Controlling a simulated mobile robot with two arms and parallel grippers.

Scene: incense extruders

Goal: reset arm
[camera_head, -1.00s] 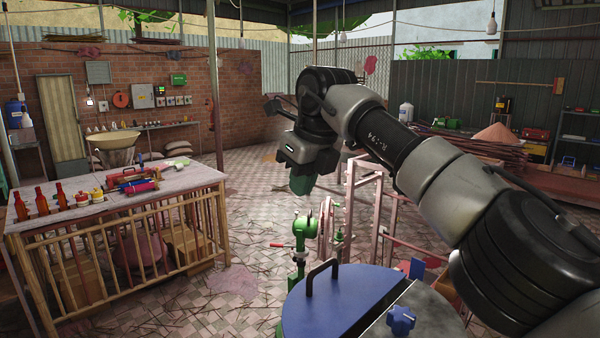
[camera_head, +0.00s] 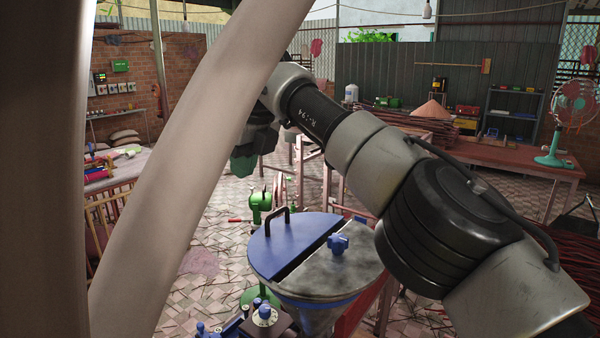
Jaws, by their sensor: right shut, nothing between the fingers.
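My right arm comes in from the right and reaches across the middle of the view. Its end with the right gripper (camera_head: 257,138) hangs in the air beyond the blue-lidded machine (camera_head: 288,240), touching nothing that I can make out. The gripper is shut and empty; a pale slanted post partly hides that end of the arm. A dark green shape (camera_head: 243,164) shows just below it; I cannot tell whether they touch. My left gripper is not in view.
The pale slanted post (camera_head: 190,170) stands very close and blocks the left side. A green hand machine (camera_head: 260,203) stands behind the blue lid. A slatted table (camera_head: 130,160) is partly hidden at left. A wooden table (camera_head: 510,155) and green fan (camera_head: 575,105) stand at right.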

